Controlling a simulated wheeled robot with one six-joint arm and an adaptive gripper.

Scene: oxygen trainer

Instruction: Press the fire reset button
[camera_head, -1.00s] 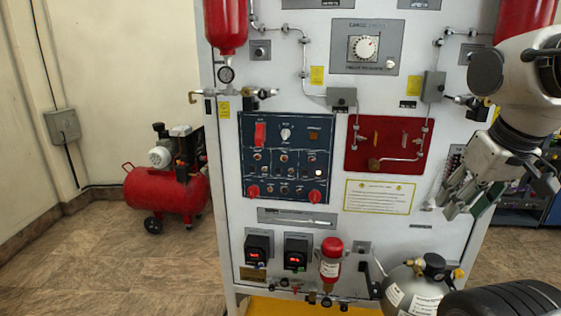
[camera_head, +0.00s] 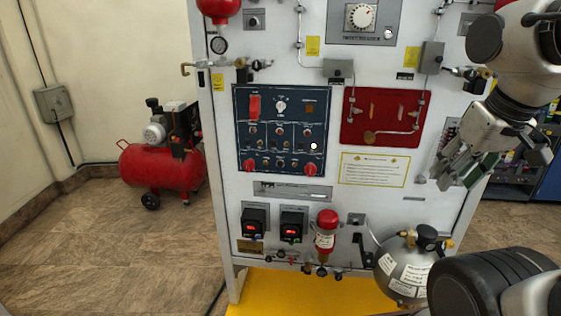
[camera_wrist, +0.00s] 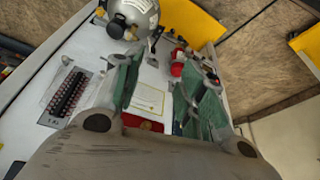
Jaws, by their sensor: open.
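A dark blue control panel (camera_head: 262,130) is on the left half of the white trainer board, with a red switch, knobs, several small buttons and a lit lamp (camera_head: 313,146). Its labels are too small to read, so I cannot tell which control is the fire reset button. My gripper (camera_head: 447,181) is open and empty at the right of the board, well apart from the blue panel. In the wrist view my gripper (camera_wrist: 155,95) has its two green-padded fingers spread, with the board behind. The blue panel is not clearly seen there.
A red plate (camera_head: 352,130) with piping is right of the blue panel. Below are a red bottle (camera_head: 326,232) and a grey round tank (camera_head: 401,270). A yellow base (camera_head: 290,300) lies at the floor. A red compressor (camera_head: 165,168) stands left; open floor lies before it.

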